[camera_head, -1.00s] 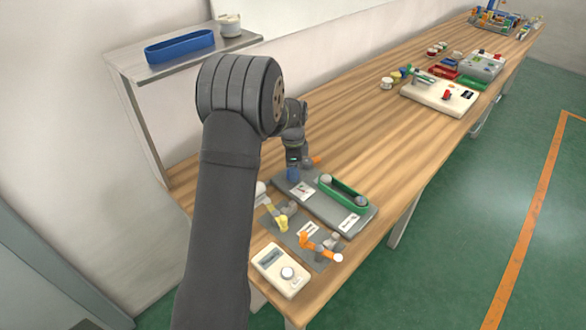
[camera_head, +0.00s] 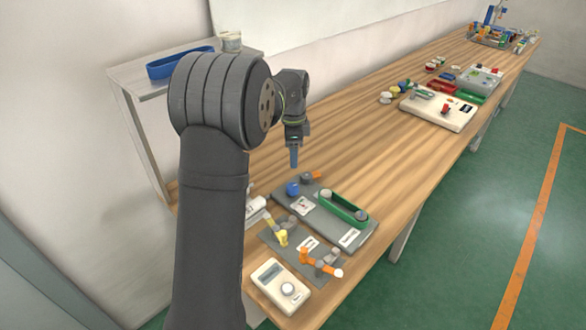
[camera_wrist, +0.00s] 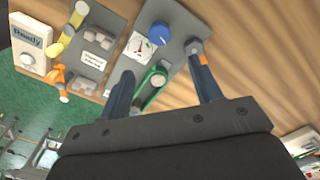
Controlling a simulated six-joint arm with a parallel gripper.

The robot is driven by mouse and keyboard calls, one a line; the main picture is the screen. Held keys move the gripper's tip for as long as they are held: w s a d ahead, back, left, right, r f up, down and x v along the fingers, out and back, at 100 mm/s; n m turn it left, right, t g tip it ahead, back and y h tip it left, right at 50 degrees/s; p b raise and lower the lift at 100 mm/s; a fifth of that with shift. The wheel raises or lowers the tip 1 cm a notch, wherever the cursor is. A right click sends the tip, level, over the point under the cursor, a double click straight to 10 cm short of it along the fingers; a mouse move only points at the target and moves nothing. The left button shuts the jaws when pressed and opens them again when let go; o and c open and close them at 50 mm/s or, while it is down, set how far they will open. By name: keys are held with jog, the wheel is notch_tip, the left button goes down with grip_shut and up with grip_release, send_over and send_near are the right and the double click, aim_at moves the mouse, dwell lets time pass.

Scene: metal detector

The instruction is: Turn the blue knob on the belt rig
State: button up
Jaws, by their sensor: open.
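The belt rig (camera_head: 322,222) is a grey plate with a green belt (camera_head: 343,209) around two rollers, on the near part of the wooden table. Its blue knob (camera_head: 293,188) sits at the far left end of the plate, beside a small dial card (camera_head: 302,205). In the wrist view the blue knob (camera_wrist: 161,33) shows beyond the fingertips, with the dial next to it. My gripper (camera_head: 294,158) is above and behind the knob, pointing down, apart from it. In the wrist view my gripper (camera_wrist: 160,63) has its fingers spread with nothing held between them.
A plate with yellow (camera_head: 282,238) and orange (camera_head: 305,257) handled parts lies in front of the rig. A white meter box (camera_head: 280,287) stands at the near corner. A shelf with a blue belt (camera_head: 180,62) is at the left.

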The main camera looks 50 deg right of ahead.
notch_tip(320, 180, up, 5)
send_over(293, 186)
jog(key=shift+f, duration=0.1)
jog(key=shift+f, duration=0.1)
notch_tip(293, 186, down, 17)
jog(key=shift+f, duration=0.2)
dwell(0.6)
jog(key=shift+r, duration=0.15)
